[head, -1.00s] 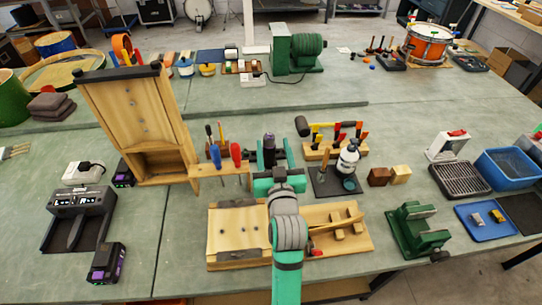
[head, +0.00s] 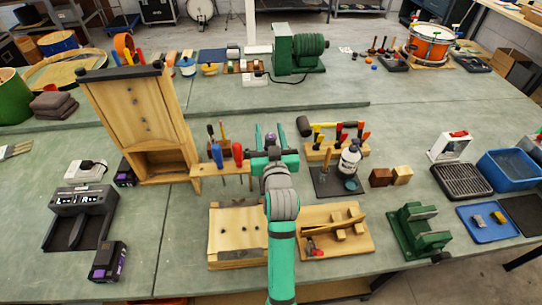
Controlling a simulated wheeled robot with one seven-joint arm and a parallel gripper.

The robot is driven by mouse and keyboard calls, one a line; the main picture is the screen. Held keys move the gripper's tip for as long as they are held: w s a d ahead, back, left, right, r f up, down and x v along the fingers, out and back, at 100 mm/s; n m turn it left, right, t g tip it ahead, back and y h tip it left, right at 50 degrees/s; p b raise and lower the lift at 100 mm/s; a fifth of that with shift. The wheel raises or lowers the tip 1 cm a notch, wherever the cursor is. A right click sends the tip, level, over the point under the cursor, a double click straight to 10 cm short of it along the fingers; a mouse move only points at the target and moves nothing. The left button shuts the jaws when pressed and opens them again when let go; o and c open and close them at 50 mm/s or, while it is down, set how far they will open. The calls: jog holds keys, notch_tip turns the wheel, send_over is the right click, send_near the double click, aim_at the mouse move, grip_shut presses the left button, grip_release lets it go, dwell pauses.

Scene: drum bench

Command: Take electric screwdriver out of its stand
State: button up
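The electric screwdriver (head: 271,139) shows only as a small dark and purple top, upright near the middle of the bench. My gripper (head: 271,132) is level with it, pointing away from the camera. Its two dark fingertips stand apart, one on each side of the screwdriver, so it looks open. I cannot tell whether either finger touches the tool. The stand and the lower part of the screwdriver are hidden behind my gripper and wrist.
A wooden rack (head: 207,172) with red and blue handled tools stands close on the left. A dark mat (head: 325,188) with a white bottle (head: 349,160) and a hammer rack (head: 322,153) are on the right. A wooden board (head: 237,228) lies nearer.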

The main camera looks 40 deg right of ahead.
grip_shut()
jog(key=shift+r, duration=0.1)
